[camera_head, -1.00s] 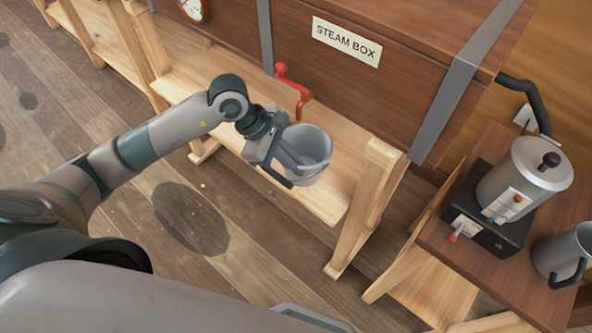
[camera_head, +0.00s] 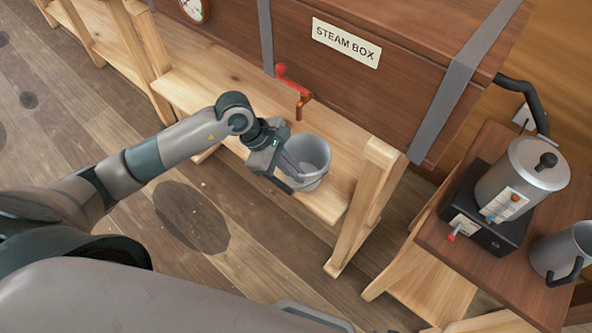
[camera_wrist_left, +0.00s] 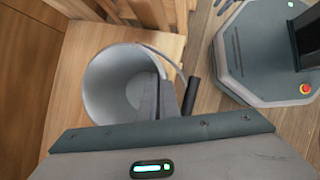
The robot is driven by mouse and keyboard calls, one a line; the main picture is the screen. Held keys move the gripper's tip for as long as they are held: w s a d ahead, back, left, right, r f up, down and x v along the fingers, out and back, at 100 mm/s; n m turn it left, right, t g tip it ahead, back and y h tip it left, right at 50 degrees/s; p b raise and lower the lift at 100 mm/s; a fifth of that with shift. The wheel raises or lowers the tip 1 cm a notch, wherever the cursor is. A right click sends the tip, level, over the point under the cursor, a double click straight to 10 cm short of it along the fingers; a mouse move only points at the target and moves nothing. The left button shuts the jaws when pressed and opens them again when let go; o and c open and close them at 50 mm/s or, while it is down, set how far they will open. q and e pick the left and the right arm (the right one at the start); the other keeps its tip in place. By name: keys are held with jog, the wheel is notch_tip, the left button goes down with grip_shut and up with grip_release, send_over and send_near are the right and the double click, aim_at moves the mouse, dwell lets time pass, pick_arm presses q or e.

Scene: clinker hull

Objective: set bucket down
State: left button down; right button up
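The grey bucket (camera_head: 312,152) is upright at the low wooden shelf (camera_head: 228,98) under the steam box's red tap (camera_head: 293,84). It is on the shelf or just above it; I cannot tell which. My left gripper (camera_head: 284,162) is at the bucket's near left rim. In the left wrist view the fingers (camera_wrist_left: 160,98) close over the wall of the bucket (camera_wrist_left: 108,82), one inside it. The bail with its black grip (camera_wrist_left: 192,95) hangs beside the fingers. The bucket's base is partly hidden. My right gripper is not in view.
The steam box (camera_head: 395,65) stands behind and above the shelf. A trestle leg (camera_head: 365,210) is close on the right. A small table (camera_head: 500,265) at right holds a metal boiler (camera_head: 520,180) and a jug (camera_head: 562,252). The shelf to the left is clear.

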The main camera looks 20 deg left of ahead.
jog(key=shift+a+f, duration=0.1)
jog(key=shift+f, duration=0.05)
pick_arm(q)
jog(key=c, duration=2.2)
grip_release()
jog(key=shift+o, duration=0.9)
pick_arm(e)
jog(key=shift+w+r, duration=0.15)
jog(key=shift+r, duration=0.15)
pick_arm(q)
jog(key=shift+a+r, duration=0.1)
jog(key=shift+r, duration=0.05)
